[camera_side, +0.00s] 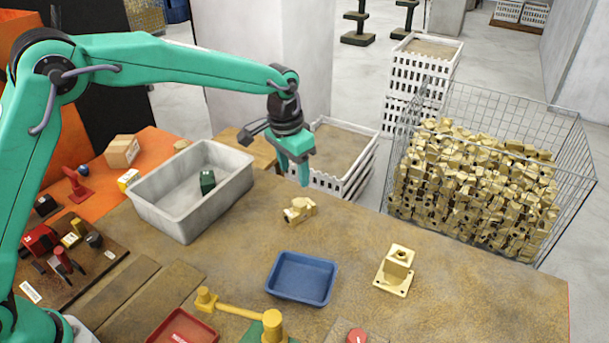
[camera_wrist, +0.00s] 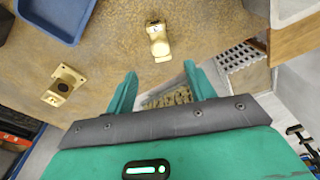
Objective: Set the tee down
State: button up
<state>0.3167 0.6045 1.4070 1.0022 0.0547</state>
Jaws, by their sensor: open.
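A brass tee (camera_side: 299,210) lies on the brown table, to the right of the grey bin. It also shows in the wrist view (camera_wrist: 158,42), ahead of the fingertips and apart from them. My gripper (camera_side: 298,172) hangs above the table behind the tee in the side view, fingers pointing down. In the wrist view its two green fingers (camera_wrist: 161,75) are spread with nothing between them.
A grey bin (camera_side: 160,205) holds a dark green block (camera_side: 207,182). A blue tray (camera_side: 302,278) and a brass fitting on a square flange (camera_side: 396,270) stand on the table (camera_side: 235,250). A wire cage (camera_side: 570,150) full of brass parts stands beyond the table edge.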

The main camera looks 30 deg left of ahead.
dwell(0.5)
jog(key=s+a+r+n+t, duration=0.2)
jog(key=s+a+r, duration=0.9)
jog(key=s+r, duration=0.25)
jog(key=s+a+f+n+t, duration=0.1)
jog(key=s+a, duration=0.2)
jog(key=s, duration=0.5)
jog(key=s+a+f+n+t, duration=0.1)
jog(key=s+a, duration=0.2)
jog(key=s, duration=0.6)
jog(key=shift+s+a, duration=0.25)
jog(key=shift+s, duration=0.05)
